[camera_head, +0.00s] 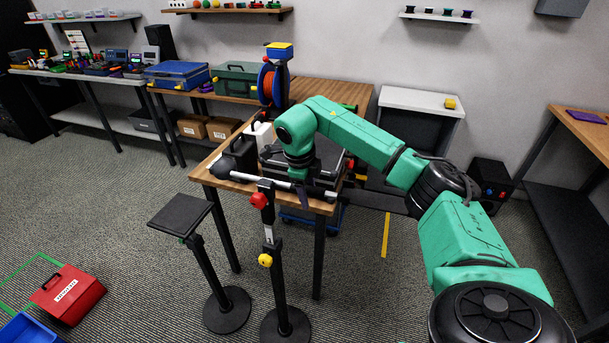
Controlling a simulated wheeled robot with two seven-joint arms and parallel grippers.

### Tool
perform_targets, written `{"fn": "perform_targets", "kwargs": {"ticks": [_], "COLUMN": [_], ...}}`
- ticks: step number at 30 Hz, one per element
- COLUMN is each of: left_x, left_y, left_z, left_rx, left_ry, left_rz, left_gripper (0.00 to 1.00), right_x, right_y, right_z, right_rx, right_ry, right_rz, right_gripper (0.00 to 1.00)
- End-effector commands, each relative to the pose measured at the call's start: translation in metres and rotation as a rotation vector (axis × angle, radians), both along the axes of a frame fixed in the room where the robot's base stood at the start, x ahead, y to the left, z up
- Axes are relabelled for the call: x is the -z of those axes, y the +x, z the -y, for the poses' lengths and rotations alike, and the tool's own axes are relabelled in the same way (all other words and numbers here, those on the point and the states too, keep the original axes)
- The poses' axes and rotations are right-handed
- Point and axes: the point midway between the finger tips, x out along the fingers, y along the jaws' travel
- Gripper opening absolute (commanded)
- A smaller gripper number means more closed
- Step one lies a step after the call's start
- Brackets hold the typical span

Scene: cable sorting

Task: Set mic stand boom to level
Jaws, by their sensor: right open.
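The mic stand (269,235) stands upright on a round black base at the front of the wooden table. It has a red knob (258,200) near the top and a yellow knob (265,260) lower on the pole. Its light boom (246,177) runs across the top, with a dark rounded end at left, and slopes slightly down to the right in the picture; true level is hard to judge. My right gripper (304,197) points down at the boom's right part, open; its fingers are small and dark, and contact cannot be told. My left gripper is out of view.
The wooden table (205,178) behind the stand holds black cases and a cable reel (267,84). A second stand with a flat square top (181,214) is close at left. A red box (68,295) and a blue bin lie on the floor at lower left.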

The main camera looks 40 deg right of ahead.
Motion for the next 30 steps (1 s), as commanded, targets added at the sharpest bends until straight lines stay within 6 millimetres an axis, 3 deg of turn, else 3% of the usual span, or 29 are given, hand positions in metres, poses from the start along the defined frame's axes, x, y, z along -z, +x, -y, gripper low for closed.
{"fn": "perform_targets", "kwargs": {"ticks": [7, 13, 16, 30], "left_x": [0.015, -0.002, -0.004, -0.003], "left_y": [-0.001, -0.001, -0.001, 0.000], "left_z": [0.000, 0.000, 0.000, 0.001], "left_rx": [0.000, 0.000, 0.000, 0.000], "left_ry": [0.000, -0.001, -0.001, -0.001], "left_rz": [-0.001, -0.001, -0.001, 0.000], "left_gripper": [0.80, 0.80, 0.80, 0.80], "right_x": [-0.060, -0.111, -0.118, -0.117], "right_y": [-0.002, -0.004, -0.005, -0.005], "right_z": [-0.013, -0.021, -0.024, -0.024], "right_rx": [-0.002, 0.000, 0.000, 0.000], "right_ry": [0.001, -0.003, -0.001, 0.000], "right_rz": [0.008, 0.003, 0.002, 0.000], "right_gripper": [0.62, 0.62, 0.62, 0.62]}}
